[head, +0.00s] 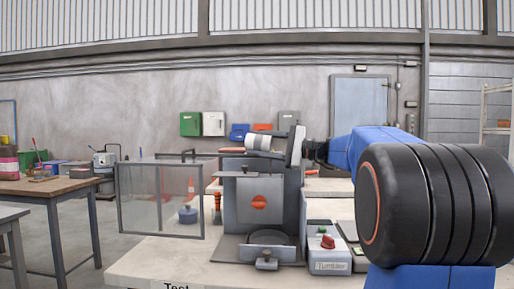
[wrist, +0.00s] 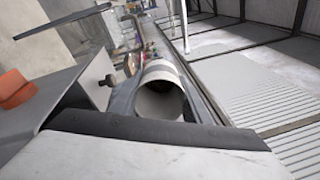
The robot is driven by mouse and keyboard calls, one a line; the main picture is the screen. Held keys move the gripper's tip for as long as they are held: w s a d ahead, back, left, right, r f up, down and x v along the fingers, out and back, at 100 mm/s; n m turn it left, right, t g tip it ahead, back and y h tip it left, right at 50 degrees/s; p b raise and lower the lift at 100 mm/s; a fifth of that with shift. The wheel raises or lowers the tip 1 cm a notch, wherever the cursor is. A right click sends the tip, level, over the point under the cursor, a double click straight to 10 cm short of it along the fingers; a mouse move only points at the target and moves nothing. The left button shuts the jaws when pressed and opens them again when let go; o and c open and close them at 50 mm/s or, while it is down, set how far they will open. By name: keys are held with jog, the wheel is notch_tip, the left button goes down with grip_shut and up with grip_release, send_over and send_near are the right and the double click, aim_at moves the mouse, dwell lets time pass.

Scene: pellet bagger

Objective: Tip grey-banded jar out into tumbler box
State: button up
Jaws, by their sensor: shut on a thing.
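The grey-banded jar (head: 262,143) is white with a grey band and lies nearly on its side in the head view. My gripper (head: 288,146) is shut on it from the right and holds it above the tumbler box (head: 240,215), a grey housing with an orange knob. In the wrist view the jar (wrist: 160,98) shows a round, open-looking end with a dark inside. Its contents cannot be made out. The inside of the tumbler box is hidden from the head camera.
A clear framed panel (head: 160,202) stands out to the left of the tumbler box. A control box (head: 328,250) with a red button and a "Tumbler" label sits at its right. A wooden table (head: 50,187) with several items stands far left.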

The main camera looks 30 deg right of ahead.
aim_at(250, 147)
jog(key=shift+r, duration=0.1)
jog(key=shift+w+a+n+g, duration=0.2)
jog(key=shift+a+n+g, duration=0.1)
jog(key=shift+a+g, duration=0.6)
jog(key=shift+w+a+f+g+h, duration=0.15)
jog(key=shift+f+g+h, duration=0.1)
jog(key=shift+g+h, duration=0.2)
jog(key=shift+s+a+f+g+h, duration=0.1)
jog(key=shift+f+g+h, duration=0.1)
jog(key=shift+g+h, duration=0.2)
jog(key=shift+d+f+g+h, duration=0.1)
jog(key=shift+f+g+h, duration=0.15)
jog(key=shift+g+h, duration=0.35)
jog(key=shift+d+g+h, duration=0.25)
jog(key=shift+d+h, duration=0.2)
jog(key=shift+h, duration=0.7)
jog(key=shift+w+d+g+h, duration=0.2)
jog(key=shift+g+h, duration=0.1)
jog(key=shift+h, duration=0.1)
jog(key=g+h, duration=0.1)
jog(key=w+a+g+h, duration=0.1)
jog(key=g+h, duration=0.1)
jog(key=shift+a, duration=0.1)
jog(key=shift+w+a+f+g+h, duration=0.15)
jog(key=shift+w+a+g+h, duration=0.3)
jog(key=shift+g+h, duration=0.4)
jog(key=shift+w+a+f+g+h, duration=0.1)
jog(key=shift+w+a+g+h, duration=0.35)
jog(key=shift+g+h, duration=0.35)
